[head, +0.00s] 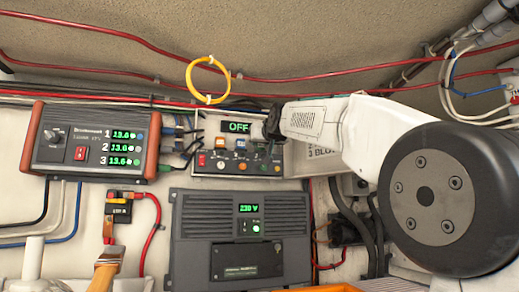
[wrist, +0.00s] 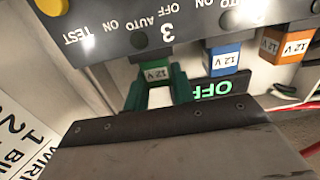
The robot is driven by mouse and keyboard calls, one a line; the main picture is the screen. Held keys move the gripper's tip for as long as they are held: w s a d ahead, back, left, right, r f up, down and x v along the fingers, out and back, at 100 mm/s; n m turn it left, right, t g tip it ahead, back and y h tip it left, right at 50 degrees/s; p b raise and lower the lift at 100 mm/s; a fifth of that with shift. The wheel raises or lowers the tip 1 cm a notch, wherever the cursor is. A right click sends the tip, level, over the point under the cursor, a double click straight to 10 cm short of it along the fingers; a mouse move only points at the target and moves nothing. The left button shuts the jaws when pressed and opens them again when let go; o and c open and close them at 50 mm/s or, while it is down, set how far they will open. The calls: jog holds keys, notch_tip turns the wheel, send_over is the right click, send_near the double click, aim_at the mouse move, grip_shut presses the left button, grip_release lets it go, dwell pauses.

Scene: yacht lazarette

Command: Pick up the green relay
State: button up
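The green relay (wrist: 157,73) sits in the lower part of the wrist view's upside-down panel, marked "12 V", beside the number 3. My gripper (wrist: 158,92) has two green-looking fingers, one on each side of the relay, very close to it. Whether they press on it is not clear. In the head view my gripper (head: 271,124) is at the right side of the control panel (head: 209,166), and the green relay is hidden or too small to make out there.
A blue relay (wrist: 222,59) and an orange relay (wrist: 290,45) stand beside the green one. An OFF display (wrist: 212,90) is close by. A three-readout box (head: 95,143) is left, a 230 V unit (head: 240,240) below, and a yellow cable loop (head: 190,80) above.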

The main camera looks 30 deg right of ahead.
aim_at(261, 150)
jog(key=shift+r, duration=0.15)
jog(key=shift+c, duration=0.4)
notch_tip(261, 150, up, 2)
jog(key=shift+s+a+r, duration=0.1)
jog(key=shift+s+r, duration=0.15)
jog(key=shift+r, duration=0.5)
jog(key=s+a+r, duration=0.1)
jog(key=s+a, duration=0.6)
jog(key=s, duration=0.6)
jog(key=shift+s+a, duration=0.2)
jog(key=shift+s, duration=0.1)
jog(key=shift+r, duration=0.1)
